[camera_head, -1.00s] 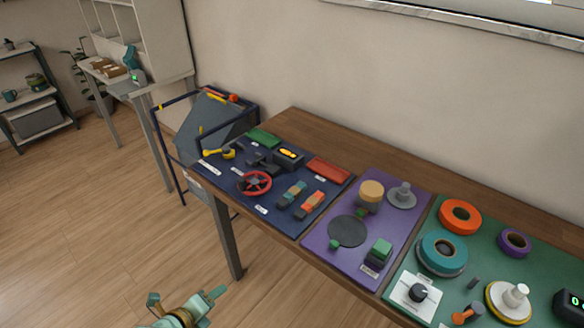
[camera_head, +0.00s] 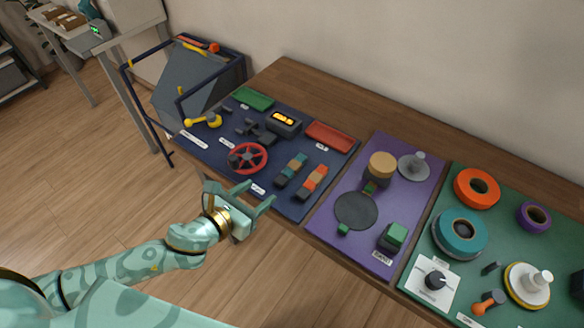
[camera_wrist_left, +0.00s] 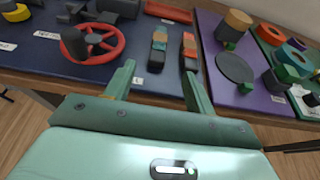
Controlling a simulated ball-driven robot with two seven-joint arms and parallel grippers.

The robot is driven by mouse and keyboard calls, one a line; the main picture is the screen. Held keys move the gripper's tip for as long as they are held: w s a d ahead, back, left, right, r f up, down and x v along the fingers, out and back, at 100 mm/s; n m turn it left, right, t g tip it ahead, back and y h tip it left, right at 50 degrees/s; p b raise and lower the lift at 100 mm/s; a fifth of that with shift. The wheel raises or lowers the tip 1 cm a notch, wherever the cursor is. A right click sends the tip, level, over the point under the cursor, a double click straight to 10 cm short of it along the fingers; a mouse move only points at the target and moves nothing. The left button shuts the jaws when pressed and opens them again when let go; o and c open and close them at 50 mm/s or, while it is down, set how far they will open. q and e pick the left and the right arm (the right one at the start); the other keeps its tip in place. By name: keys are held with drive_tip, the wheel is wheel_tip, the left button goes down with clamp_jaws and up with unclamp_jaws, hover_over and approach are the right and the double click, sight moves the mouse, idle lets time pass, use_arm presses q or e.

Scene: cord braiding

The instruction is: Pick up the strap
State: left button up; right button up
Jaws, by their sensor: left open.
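Two short strap-like pieces lie side by side on the dark blue mat (camera_head: 222,153). One is teal with a tan band (camera_head: 291,170); the other is orange with a tan band (camera_head: 313,181). I cannot tell which one is the strap. Both also show in the left wrist view, the teal piece (camera_wrist_left: 158,48) and the orange piece (camera_wrist_left: 189,50), just beyond the fingertips. My left gripper (camera_head: 262,191) is open and empty at the front edge of the table, apart from both pieces. Its two fingers (camera_wrist_left: 160,69) point toward them in the wrist view. My right gripper is not in view.
A red handwheel (camera_head: 248,158) stands left of the pieces. A red tray (camera_head: 330,137) lies behind them. The purple mat (camera_head: 400,223) on the right holds a dark disc (camera_head: 356,211) and a green block (camera_head: 396,235). Spools stand on the green mat (camera_head: 445,190).

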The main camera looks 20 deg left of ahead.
sight(287, 172)
use_arm(q)
drive_tip(key=b+x, duration=0.1)
drive_tip(key=x, duration=0.7)
drive_tip(key=shift+w+f+b, duration=0.15)
drive_tip(key=shift+f+b, duration=0.05)
drive_tip(key=shift+b, duration=0.2)
drive_tip(key=b+x, duration=0.2)
drive_tip(key=x, duration=0.3)
drive_tip(key=shift+w+f, duration=0.15)
drive_tip(key=shift+w, duration=0.05)
drive_tip(key=c, duration=1.1)
